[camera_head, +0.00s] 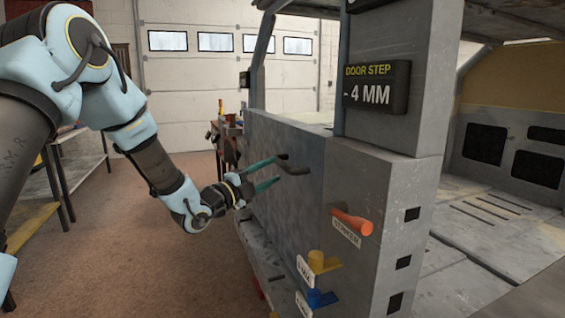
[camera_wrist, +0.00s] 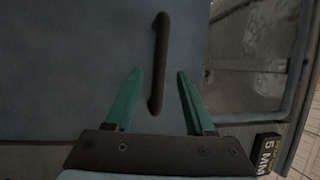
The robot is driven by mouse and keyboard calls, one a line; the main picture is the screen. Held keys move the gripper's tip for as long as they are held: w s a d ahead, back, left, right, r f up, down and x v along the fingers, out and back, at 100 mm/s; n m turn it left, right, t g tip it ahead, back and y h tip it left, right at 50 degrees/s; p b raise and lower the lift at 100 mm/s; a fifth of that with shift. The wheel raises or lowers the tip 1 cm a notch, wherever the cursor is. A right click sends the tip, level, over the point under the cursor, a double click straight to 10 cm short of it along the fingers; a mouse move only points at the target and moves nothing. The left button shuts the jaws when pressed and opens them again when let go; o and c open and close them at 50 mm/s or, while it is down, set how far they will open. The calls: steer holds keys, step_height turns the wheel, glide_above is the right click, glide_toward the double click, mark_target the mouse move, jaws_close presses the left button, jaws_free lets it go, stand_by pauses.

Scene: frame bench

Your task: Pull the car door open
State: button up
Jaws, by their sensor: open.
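The car door (camera_head: 285,215) is a worn grey panel in the middle of the head view, and its blue-grey face fills much of the wrist view (camera_wrist: 60,60). It looks about level with the frame beside it. Its dark bar handle (camera_head: 297,170) also shows in the wrist view (camera_wrist: 161,50), standing lengthwise. My gripper (camera_head: 278,168) has teal fingers, spread apart at the handle. In the wrist view the open fingers (camera_wrist: 160,73) lie on either side of the handle's lower part, with a visible gap on each side.
A grey pillar (camera_head: 391,115) right of the door carries a "DOOR STEP" display (camera_head: 376,87). An orange knob (camera_head: 352,223), a yellow knob (camera_head: 318,262) and a blue knob (camera_head: 320,298) stick out below. Shelving stands at left. The brown floor (camera_head: 130,240) left of the door looks clear.

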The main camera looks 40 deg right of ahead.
mark_target(280, 166)
steer(key=d, duration=0.3)
steer(key=d+r+p, duration=0.1)
steer(key=d, duration=0.1)
steer(key=shift+w, duration=0.1)
jaws_close()
stand_by(0.3)
steer(key=shift+f, duration=0.1)
stand_by(0.9)
